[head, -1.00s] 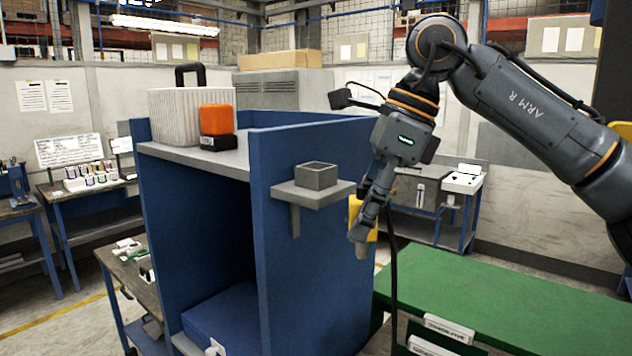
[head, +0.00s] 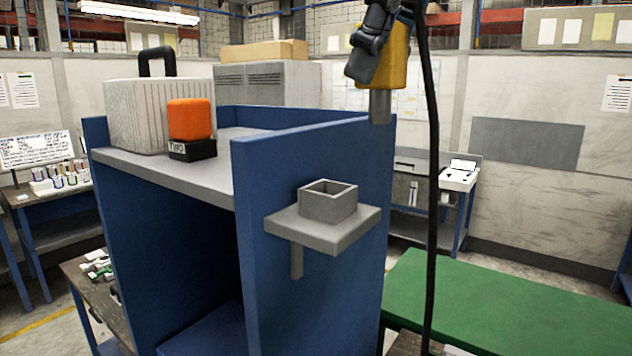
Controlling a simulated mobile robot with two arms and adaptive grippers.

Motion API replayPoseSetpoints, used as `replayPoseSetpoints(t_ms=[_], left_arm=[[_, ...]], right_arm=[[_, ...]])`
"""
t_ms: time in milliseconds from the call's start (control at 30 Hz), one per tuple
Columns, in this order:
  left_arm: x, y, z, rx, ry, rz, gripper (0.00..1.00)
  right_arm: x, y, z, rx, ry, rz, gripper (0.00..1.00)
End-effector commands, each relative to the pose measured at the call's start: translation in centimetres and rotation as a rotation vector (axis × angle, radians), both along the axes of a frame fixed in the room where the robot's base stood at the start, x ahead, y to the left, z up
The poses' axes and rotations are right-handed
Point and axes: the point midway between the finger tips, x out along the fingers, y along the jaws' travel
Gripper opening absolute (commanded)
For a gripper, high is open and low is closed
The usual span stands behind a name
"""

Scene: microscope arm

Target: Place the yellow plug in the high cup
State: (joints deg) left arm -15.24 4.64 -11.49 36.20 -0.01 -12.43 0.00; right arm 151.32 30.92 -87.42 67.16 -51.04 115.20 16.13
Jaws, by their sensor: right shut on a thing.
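My right gripper (head: 372,50) is at the top of the head view, shut on the yellow plug (head: 396,68). The plug hangs upright with its grey pin (head: 380,106) pointing down. The high cup (head: 328,203) is a square grey open-topped socket on a small grey shelf (head: 350,233) fixed to the outer side of the blue cabinet. The plug is above the cup and to its right in the picture, clear of it. The cup's inside looks empty, though its floor is partly hidden. My left gripper is not in view.
The blue cabinet (head: 300,160) has a grey top carrying an orange block on a black base (head: 190,125) and a ribbed white case (head: 135,115). A black cable (head: 431,200) hangs right of the cup. A green table (head: 500,300) lies at lower right.

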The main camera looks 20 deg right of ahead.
Motion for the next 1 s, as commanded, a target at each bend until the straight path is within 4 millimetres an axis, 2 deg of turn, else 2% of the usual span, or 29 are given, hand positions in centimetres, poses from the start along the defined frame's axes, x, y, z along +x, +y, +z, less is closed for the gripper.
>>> replayPoseSetpoints(t_ms=[133,333,400,533,700,767,867,1000], left_arm=[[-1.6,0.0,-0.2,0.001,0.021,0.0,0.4],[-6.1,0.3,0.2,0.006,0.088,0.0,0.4],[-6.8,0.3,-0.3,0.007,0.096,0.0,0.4],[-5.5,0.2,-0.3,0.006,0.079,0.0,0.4],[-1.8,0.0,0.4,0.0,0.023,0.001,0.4],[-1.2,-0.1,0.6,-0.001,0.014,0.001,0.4],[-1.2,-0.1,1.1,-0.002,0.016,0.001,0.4],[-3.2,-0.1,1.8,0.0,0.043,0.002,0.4]], right_arm=[[3.4,0.4,-1.7,0.002,0.007,0.005,0.0],[8.3,0.8,-4.0,0.003,0.009,0.005,0.0],[9.3,0.8,-5.8,0.002,0.008,0.007,0.0],[11.0,0.9,-7.6,0.001,0.003,0.006,0.0],[11.9,0.9,-8.6,0.0,0.0,0.002,0.0],[12.2,0.9,-8.9,0.0,0.0,0.002,0.0],[12.8,0.9,-10.0,-0.002,0.001,0.004,0.0],[12.7,0.9,-11.6,0.0,0.0,0.004,0.0]])
